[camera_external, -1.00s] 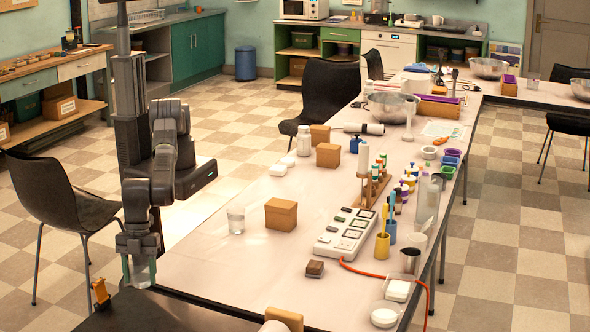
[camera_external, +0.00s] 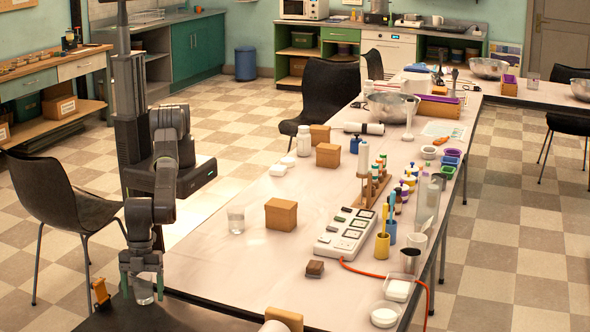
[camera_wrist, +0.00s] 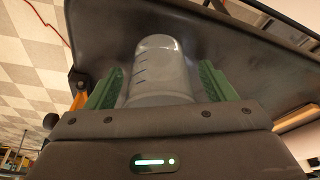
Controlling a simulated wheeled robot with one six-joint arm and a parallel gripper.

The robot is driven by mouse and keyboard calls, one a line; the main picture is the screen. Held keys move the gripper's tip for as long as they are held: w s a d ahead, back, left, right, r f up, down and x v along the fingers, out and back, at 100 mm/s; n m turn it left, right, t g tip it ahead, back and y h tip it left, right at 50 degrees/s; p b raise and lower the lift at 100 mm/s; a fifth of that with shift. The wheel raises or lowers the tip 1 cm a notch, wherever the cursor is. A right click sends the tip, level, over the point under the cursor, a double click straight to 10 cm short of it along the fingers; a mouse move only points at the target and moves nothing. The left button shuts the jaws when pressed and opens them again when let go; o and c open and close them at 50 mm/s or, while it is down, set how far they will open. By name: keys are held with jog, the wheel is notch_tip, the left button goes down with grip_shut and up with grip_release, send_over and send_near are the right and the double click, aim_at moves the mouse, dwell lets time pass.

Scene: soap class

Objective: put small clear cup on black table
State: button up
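A small clear cup (camera_external: 144,294) with graduation marks is at the near left, at the black table (camera_external: 135,318). It also shows between the green finger pads in the wrist view (camera_wrist: 158,70), with the dark tabletop beyond it. My gripper (camera_external: 142,286) is open around the cup, one finger on each side. In the wrist view my gripper (camera_wrist: 160,88) shows a visible gap between the right pad and the cup; the left pad is close to it. The exact contact under the cup is hard to see.
Another clear cup (camera_external: 236,220) stands on the long white table (camera_external: 215,262), with a brown box (camera_external: 281,214) to its right. An orange clip-like thing (camera_external: 101,291) is close to the left of my gripper. A black chair (camera_external: 62,205) stands at left.

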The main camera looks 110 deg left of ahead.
jog(key=b+v, duration=0.1)
jog(key=v, duration=1.1)
jog(key=shift+r, duration=0.15)
jog(key=shift+o, duration=0.4)
jog(key=o, duration=0.4)
jog(key=shift+o, duration=0.2)
